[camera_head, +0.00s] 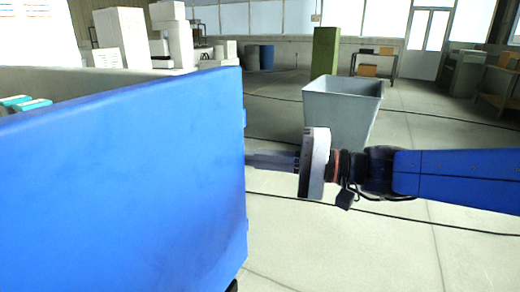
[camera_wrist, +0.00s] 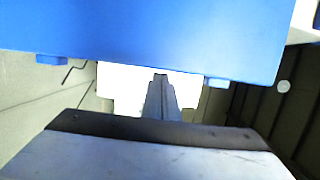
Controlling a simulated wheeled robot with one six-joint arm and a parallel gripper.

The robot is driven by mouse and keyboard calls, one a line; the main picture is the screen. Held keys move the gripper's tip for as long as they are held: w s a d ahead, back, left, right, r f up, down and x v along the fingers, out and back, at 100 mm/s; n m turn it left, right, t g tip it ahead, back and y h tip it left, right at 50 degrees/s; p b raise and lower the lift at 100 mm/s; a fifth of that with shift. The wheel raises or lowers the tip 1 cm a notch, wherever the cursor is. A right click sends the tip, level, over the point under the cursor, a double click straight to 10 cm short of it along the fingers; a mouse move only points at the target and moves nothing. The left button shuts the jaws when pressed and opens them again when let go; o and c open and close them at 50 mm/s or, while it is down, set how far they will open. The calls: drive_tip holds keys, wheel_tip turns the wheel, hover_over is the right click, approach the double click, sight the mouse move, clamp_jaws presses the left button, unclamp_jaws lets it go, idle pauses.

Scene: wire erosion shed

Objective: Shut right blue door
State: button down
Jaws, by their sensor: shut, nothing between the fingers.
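The blue door (camera_head: 130,175) is a large upright panel filling the left of the head view. Small blue tabs stick out along its right edge. My gripper (camera_head: 256,160) reaches in from the right, its shut fingers pointing left at that edge, between the tabs. The tips end at the edge in the picture; I cannot tell if they touch it or pass behind it. In the wrist view the door (camera_wrist: 150,35) spans the top, with two tabs, and my gripper's fingers (camera_wrist: 160,85) lie together, empty, just below its edge.
A grey bin (camera_head: 342,105) stands on the floor behind my gripper. Teal-topped items (camera_head: 25,104) show behind the door at the left. A green cabinet (camera_head: 325,52) and a bench (camera_head: 376,62) stand at the back.

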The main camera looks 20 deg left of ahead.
drive_tip(key=s, duration=0.7)
drive_tip(key=shift+a, duration=0.25)
drive_tip(key=shift+s+f, duration=0.1)
approach(233, 177)
drive_tip(key=w, duration=0.4)
drive_tip(key=s+d+f+t+h, duration=0.1)
drive_tip(key=d+f+t+h, duration=0.1)
drive_tip(key=d+f+h, duration=0.5)
drive_tip(key=s+d+f+t+h, duration=0.2)
drive_tip(key=d+f, duration=0.8)
drive_tip(key=d, duration=0.2)
drive_tip(key=d+f+m+t+h, duration=0.1)
drive_tip(key=d+f+t+h, duration=0.1)
drive_tip(key=d, duration=0.8)
drive_tip(key=s+d+f+m+t+h, duration=0.1)
drive_tip(key=d+f+t+h, duration=0.1)
drive_tip(key=d+h, duration=0.4)
drive_tip(key=d+f, duration=0.1)
drive_tip(key=d, duration=0.4)
drive_tip(key=shift+f+h, duration=0.4)
